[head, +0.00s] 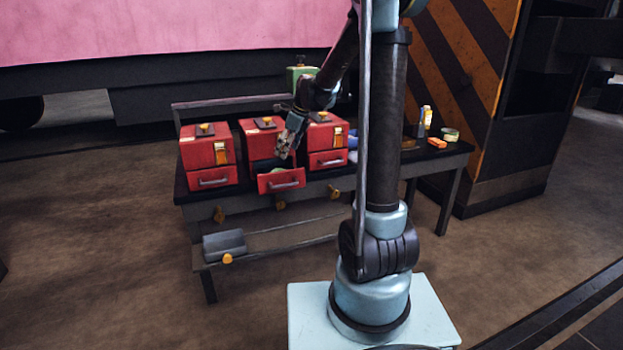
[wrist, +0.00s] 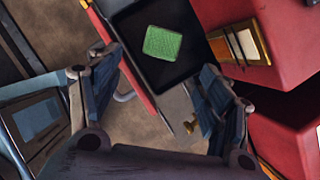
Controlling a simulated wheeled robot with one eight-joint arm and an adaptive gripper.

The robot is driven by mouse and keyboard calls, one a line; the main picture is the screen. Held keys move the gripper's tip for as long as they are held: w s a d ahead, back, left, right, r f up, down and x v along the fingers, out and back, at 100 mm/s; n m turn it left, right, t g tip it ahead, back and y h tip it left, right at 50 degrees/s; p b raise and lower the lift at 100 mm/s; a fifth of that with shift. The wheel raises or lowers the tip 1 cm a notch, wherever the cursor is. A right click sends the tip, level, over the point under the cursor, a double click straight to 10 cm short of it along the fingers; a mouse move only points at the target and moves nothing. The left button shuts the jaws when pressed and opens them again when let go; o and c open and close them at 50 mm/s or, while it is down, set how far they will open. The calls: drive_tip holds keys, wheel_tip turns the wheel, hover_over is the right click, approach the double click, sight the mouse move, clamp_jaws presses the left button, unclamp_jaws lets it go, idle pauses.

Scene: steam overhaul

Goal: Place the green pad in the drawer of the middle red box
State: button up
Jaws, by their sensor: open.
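The middle red box (head: 252,131) stands on the workbench between two other red boxes, with its drawer (head: 281,181) pulled out. In the wrist view the green pad (wrist: 163,43) lies flat on the dark floor of the open drawer (wrist: 133,17). My gripper (head: 287,147) is above the open drawer, pointing down. In the wrist view its two fingers (wrist: 160,96) are spread apart with nothing between them, and the pad lies beyond the fingertips, apart from them.
The left red box (head: 205,150) and right red box (head: 325,135) have shut drawers. The dark workbench (head: 433,157) holds an orange item (head: 437,142), a bottle (head: 427,116) and a green round item (head: 450,134) at its right end. A grey cylinder (head: 224,244) lies on the lower shelf.

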drive_tip(key=s+d+r+n+h, duration=0.1)
drive_tip(key=s+d+n, duration=0.5)
drive_tip(key=s, duration=0.4)
drive_tip(key=s+d+r+n+h, duration=0.1)
drive_tip(key=s+d+n, duration=0.5)
drive_tip(key=s, duration=0.4)
drive_tip(key=s+d+f+n+h, duration=0.1)
drive_tip(key=s+d+f+n, duration=0.2)
drive_tip(key=s, duration=0.6)
drive_tip(key=s+d+f+n, duration=0.3)
drive_tip(key=s+f+n, duration=0.3)
drive_tip(key=s+n, duration=0.2)
drive_tip(key=shift+s+d+h, duration=0.15)
drive_tip(key=shift+s+h, duration=0.2)
drive_tip(key=shift+h, duration=0.05)
drive_tip(key=shift+w+f, duration=0.2)
drive_tip(key=shift+w, duration=0.35)
